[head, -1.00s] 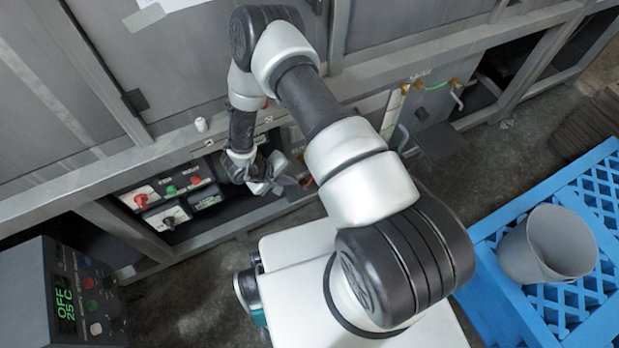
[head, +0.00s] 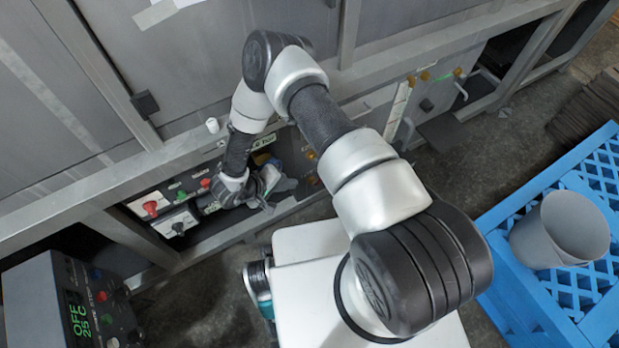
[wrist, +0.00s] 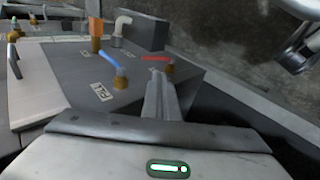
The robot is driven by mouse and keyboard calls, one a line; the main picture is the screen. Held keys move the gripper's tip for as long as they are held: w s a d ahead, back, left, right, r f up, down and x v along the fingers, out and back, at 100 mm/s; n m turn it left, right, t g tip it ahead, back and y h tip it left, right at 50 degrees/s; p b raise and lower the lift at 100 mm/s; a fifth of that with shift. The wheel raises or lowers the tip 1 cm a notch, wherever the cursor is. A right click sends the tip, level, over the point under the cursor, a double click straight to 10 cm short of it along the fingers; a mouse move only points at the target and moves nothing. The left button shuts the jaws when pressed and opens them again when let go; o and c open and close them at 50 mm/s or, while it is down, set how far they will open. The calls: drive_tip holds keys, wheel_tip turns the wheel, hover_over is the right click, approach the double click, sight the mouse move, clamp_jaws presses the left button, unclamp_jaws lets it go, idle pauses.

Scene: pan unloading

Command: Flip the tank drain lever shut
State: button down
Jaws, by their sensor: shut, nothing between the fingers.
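In the wrist view a short red lever (wrist: 157,58) lies beside a brass valve fitting (wrist: 168,67). A blue lever (wrist: 108,65) sits on another brass valve, near a label (wrist: 101,92) that seems to read FILL. I cannot read a drain label; the red lever may be the drain lever. My gripper (wrist: 156,76) is shut and empty, its tips just short of the red lever; I cannot tell whether they touch it. In the head view my gripper (head: 272,182) is low by the tank's lower panel, and the levers are not clear there.
Switch boxes with a red knob (head: 150,208) stand left of my gripper on the lower shelf. A control box (head: 75,305) reading OFF and 25 C is at lower left. A grey bucket (head: 560,230) stands on a blue pallet (head: 505,290) at right. Pipes and valves crowd the panel.

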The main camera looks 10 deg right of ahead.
drive_tip(key=b, duration=0.3)
approach(320, 179)
wheel_tip(320, 179, down, 2)
drive_tip(key=w+d, duration=0.1)
drive_tip(key=d, duration=0.1)
drive_tip(key=w+d+f+b, duration=0.1)
drive_tip(key=shift+d+f, duration=0.2)
drive_tip(key=shift+d, duration=0.15)
